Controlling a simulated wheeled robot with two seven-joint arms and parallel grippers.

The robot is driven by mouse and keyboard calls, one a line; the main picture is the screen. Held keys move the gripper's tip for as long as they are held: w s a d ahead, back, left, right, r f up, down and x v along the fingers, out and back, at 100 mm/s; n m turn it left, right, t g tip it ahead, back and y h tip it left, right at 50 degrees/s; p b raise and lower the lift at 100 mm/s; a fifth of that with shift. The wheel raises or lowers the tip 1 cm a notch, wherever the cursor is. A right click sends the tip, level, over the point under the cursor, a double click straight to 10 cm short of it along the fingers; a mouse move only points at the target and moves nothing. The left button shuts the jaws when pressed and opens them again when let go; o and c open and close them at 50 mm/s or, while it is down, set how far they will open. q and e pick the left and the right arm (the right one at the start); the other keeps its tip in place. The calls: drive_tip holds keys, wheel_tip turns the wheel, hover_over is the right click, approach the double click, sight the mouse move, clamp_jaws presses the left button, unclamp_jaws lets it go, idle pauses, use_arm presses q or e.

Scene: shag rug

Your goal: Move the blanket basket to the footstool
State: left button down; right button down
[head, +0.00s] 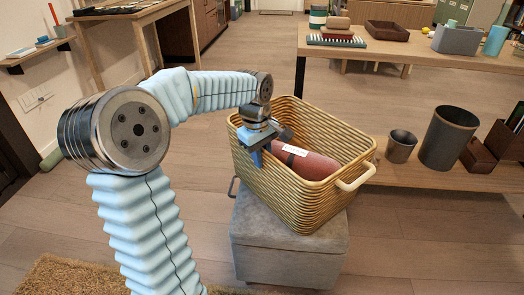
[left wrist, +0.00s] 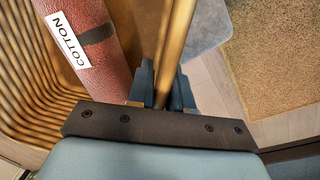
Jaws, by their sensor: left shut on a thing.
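The woven tan blanket basket (head: 318,200) is over the grey footstool (head: 290,258), its underside at the stool's top; I cannot tell whether its full weight rests there. A rolled reddish blanket (head: 310,165) with a white label lies inside; in the left wrist view the label on the blanket (left wrist: 88,65) reads COTTON. My left gripper (head: 258,150) is shut on the basket's left rim. In the left wrist view its fingers (left wrist: 162,88) stand on both sides of the basket rim (left wrist: 175,45), and the footstool's corner (left wrist: 205,22) shows beyond. My right gripper is out of view.
A wooden shelf table (head: 420,50) with trays and bins stands behind right, its lower shelf holding dark buckets (head: 448,138) close to the basket. A shaggy brown rug (head: 70,275) lies front left. Wooden floor is clear in front right.

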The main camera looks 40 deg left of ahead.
use_arm(q)
drive_tip(key=shift+w+r, duration=0.1)
drive_tip(key=c, duration=1.5)
unclamp_jaws()
drive_tip(key=shift+f, duration=0.25)
drive_tip(key=o, duration=0.5)
drive_tip(key=shift+c, duration=0.2)
drive_tip(key=shift+r, duration=0.1)
wheel_tip(320, 180, up, 12)
drive_tip(key=s+p, duration=0.1)
drive_tip(key=p, duration=0.1)
drive_tip(key=shift+s+a+p, duration=0.15)
drive_tip(key=shift+s+p, duration=0.2)
